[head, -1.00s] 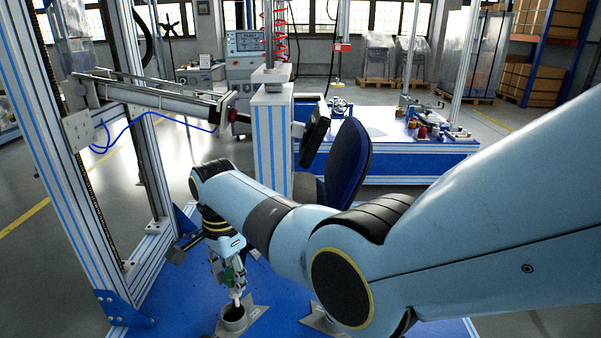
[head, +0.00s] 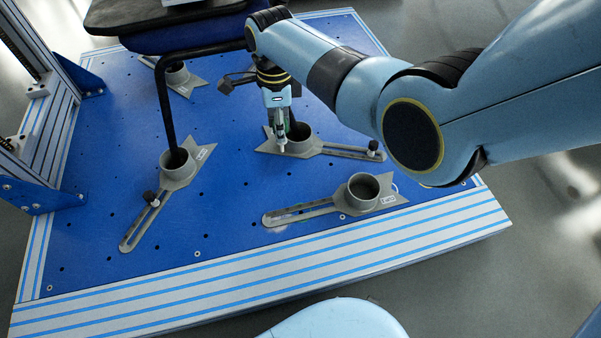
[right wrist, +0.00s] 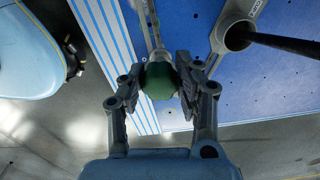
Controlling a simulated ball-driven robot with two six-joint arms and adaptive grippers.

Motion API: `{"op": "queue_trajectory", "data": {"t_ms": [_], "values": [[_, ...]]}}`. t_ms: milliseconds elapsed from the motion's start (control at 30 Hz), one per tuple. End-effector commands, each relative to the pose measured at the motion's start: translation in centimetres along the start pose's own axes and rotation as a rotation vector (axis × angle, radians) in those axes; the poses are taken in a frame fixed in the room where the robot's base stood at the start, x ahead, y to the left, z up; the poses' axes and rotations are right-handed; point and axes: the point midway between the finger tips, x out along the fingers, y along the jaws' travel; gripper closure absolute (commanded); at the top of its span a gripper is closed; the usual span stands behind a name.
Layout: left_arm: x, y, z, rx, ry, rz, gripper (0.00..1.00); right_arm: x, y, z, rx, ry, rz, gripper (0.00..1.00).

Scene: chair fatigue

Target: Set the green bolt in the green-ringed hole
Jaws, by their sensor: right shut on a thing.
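My right gripper (head: 281,140) points down at a grey cup fixture (head: 302,146) on the blue plate. In the right wrist view its fingers (right wrist: 161,88) are shut on a dark green rounded thing (right wrist: 160,80), which I take for the green bolt. Only a little dark green shows beside the fingers in the head view. The fingertips overlap the cup's near-left rim in the picture; I cannot tell whether they touch it. The thing hides what lies below it in the right wrist view. I see no green-ringed hole. My left gripper is not in view.
More grey cup fixtures stand on the perforated blue plate (head: 230,200): an empty one (head: 363,190) at front right and one (head: 178,168) at left with a black chair leg in it. The chair seat (head: 190,35) overhangs the back. A metal frame post (head: 55,120) borders the left.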

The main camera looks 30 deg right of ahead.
Motion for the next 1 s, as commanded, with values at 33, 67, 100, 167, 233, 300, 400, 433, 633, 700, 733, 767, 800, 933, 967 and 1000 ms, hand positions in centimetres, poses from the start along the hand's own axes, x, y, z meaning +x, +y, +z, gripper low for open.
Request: {"op": "queue_trajectory", "data": {"t_ms": [33, 67, 100, 167, 233, 300, 400, 433, 633, 700, 733, 767, 800, 933, 967, 1000], "values": [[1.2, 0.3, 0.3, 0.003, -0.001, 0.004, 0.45, 4.4, 0.8, -0.7, 0.038, 0.007, 0.013, 0.96], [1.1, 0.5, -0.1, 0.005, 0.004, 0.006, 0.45, 5.7, 0.9, -1.0, 0.064, 0.007, 0.012, 0.96], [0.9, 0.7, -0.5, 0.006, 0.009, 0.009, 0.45, 7.5, 1.2, -1.4, 0.098, 0.007, 0.012, 0.96], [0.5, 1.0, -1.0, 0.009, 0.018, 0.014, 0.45, 10.1, 1.7, -1.9, 0.149, 0.008, 0.012, 0.96], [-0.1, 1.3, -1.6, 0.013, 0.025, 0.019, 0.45, 12.8, 2.2, -2.5, 0.203, 0.008, 0.010, 0.96], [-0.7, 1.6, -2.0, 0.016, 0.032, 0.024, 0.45, 15.2, 2.7, -3.1, 0.253, 0.009, 0.007, 0.96], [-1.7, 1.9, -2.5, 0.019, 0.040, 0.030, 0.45, 17.7, 3.2, -3.8, 0.308, 0.008, 0.003, 0.96], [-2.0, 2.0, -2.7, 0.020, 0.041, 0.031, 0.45, 18.3, 3.4, -3.9, 0.322, 0.007, 0.002, 0.96], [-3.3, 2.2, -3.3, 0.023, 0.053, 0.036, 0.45, 19.7, 3.6, -4.3, 0.369, 0.001, -0.007, 0.96], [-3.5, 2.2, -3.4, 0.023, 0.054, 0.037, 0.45, 19.7, 3.6, -4.3, 0.373, 0.000, -0.009, 0.96], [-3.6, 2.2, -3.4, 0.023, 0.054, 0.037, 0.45, 19.6, 3.6, -4.3, 0.374, 0.000, -0.009, 0.96], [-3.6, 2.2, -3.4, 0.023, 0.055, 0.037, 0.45, 19.6, 3.6, -4.3, 0.374, 0.000, -0.010, 0.96], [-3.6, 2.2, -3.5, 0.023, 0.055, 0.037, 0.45, 19.5, 3.5, -4.3, 0.373, 0.000, -0.010, 0.96], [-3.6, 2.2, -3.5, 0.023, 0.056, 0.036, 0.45, 19.5, 3.5, -4.3, 0.373, 0.000, -0.009, 0.96], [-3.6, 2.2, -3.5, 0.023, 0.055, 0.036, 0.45, 19.5, 3.5, -4.3, 0.373, 0.000, -0.009, 0.96], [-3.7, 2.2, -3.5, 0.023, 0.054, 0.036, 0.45, 19.5, 3.5, -4.3, 0.374, 0.000, -0.008, 0.96]]}}
